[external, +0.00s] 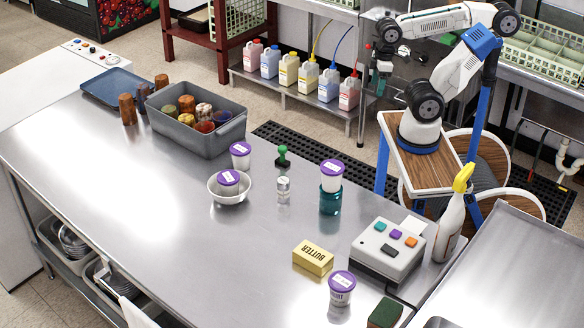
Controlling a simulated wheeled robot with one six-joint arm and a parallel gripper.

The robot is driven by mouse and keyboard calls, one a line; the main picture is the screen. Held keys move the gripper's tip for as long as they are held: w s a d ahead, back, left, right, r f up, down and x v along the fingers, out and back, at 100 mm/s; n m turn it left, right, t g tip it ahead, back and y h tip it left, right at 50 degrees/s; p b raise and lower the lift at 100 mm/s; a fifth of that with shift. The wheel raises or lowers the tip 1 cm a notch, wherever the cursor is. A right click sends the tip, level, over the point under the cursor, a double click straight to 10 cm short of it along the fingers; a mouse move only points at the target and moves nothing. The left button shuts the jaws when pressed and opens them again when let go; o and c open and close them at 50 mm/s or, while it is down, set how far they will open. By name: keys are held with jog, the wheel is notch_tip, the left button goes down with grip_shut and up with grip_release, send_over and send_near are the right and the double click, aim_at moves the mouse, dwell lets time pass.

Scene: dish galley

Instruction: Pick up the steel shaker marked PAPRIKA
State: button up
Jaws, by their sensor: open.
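A small steel shaker (283,188) stands upright on the steel counter (130,215), near its middle. It has a pale label, too small to read, so I cannot confirm that it says PAPRIKA. My gripper (378,84) is at the upper right, beyond the counter's far edge and well away from the shaker. It points downward, is open and holds nothing that I can see.
A green-handled stamp (283,157), a white bowl (229,193) holding a purple-lidded tub, and a teal cup (330,201) under another tub stand near the shaker. A grey bin (196,137), butter box (313,257), button box (388,250) and spray bottle (451,222) stand farther off. The left front counter is clear.

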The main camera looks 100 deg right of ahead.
jog(key=n+g, duration=0.1)
jog(key=n, duration=0.9)
send_over(283, 190)
jog(key=d, duration=0.2)
jog(key=f, duration=1)
jog(key=shift+w+a+f, duration=0.15)
jog(key=shift+w+f, duration=0.15)
jog(key=shift+s+f, duration=0.1)
jog(key=shift+f, duration=0.25)
jog(key=f, duration=0.7)
jog(key=shift+s+f, duration=0.15)
jog(key=shift+s, duration=0.15)
